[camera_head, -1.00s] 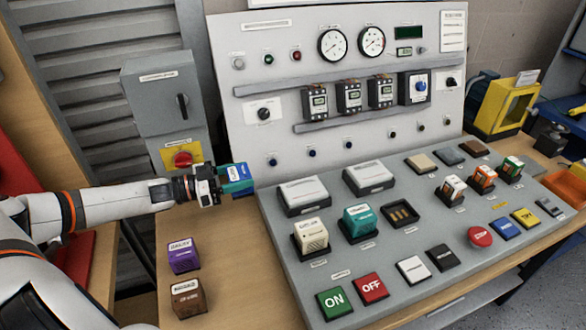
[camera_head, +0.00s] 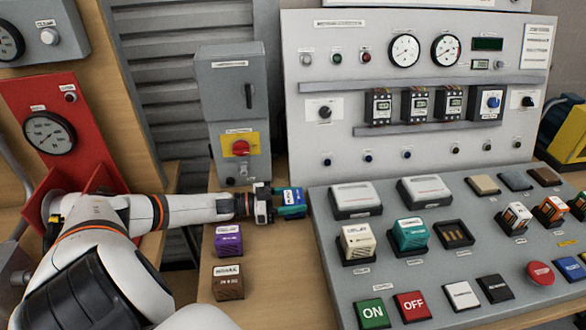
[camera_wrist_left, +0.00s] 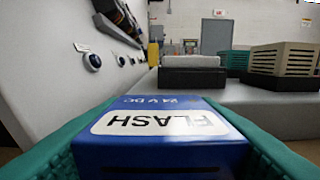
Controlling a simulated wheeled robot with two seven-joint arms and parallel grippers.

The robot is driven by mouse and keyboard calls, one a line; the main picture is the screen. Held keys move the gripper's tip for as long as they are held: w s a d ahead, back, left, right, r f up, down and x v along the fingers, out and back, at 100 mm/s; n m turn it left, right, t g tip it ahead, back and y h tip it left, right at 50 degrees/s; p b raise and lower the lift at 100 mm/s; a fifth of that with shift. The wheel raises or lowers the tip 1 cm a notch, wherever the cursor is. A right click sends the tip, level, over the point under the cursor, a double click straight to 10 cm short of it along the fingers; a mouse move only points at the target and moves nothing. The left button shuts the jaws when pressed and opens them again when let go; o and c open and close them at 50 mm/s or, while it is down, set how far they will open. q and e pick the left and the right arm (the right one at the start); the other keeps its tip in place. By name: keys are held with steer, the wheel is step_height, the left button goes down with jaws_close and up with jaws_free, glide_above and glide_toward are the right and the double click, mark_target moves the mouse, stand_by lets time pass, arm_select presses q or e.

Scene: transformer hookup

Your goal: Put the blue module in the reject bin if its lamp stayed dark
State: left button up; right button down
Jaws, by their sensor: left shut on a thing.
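My left gripper (camera_head: 288,204) is shut on the blue module (camera_head: 292,195) and holds it at the left edge of the sloped console. In the left wrist view the blue module (camera_wrist_left: 165,140) shows a white FLASH label and the text 24 V DC, upside down, between teal finger pads. An empty dark socket (camera_head: 453,235) sits on the console, right of a teal module (camera_head: 409,235) in its own socket. The small green lamp (camera_head: 337,58) and red lamp (camera_head: 367,57) on the upright panel look unlit. The reject bin and my right gripper are not visible now.
A purple module (camera_head: 228,240) and a brown module (camera_head: 228,282) stand on the wooden table below my left gripper. A cream module (camera_head: 357,240), an ON button (camera_head: 373,313) and an OFF button (camera_head: 411,305) are on the console. A grey switch box (camera_head: 232,95) stands behind.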

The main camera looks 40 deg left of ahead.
arm_select(q)
steer(key=shift+f, duration=0.15)
steer(key=o, duration=1.1)
